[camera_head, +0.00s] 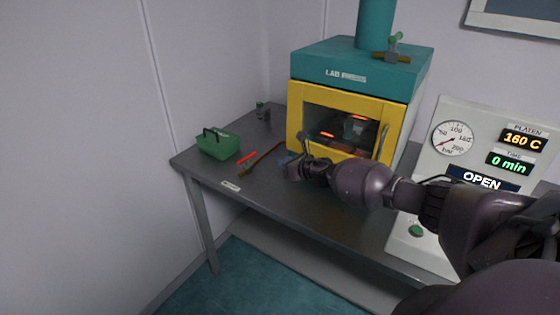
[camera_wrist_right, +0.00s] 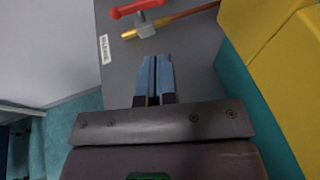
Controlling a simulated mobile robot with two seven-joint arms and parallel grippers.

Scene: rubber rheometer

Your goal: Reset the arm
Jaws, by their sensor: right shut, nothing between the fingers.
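My right arm reaches in from the right in the head view, across the front of the lab press (camera_head: 360,62). My right gripper (camera_head: 288,162) hovers over the grey table (camera_head: 300,200), in front of the press's yellow-framed door (camera_head: 340,97). In the right wrist view its two blue fingers (camera_wrist_right: 154,75) are together with nothing between them. My left gripper is in neither view.
A green box (camera_head: 218,145) with a handle, a red-handled tool (camera_head: 247,158) and a brown rod (camera_head: 262,158) lie on the table's left part. A small dark-green object (camera_head: 262,111) stands behind. A control panel (camera_head: 480,160) reading 160 C, 0 min and OPEN stands right.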

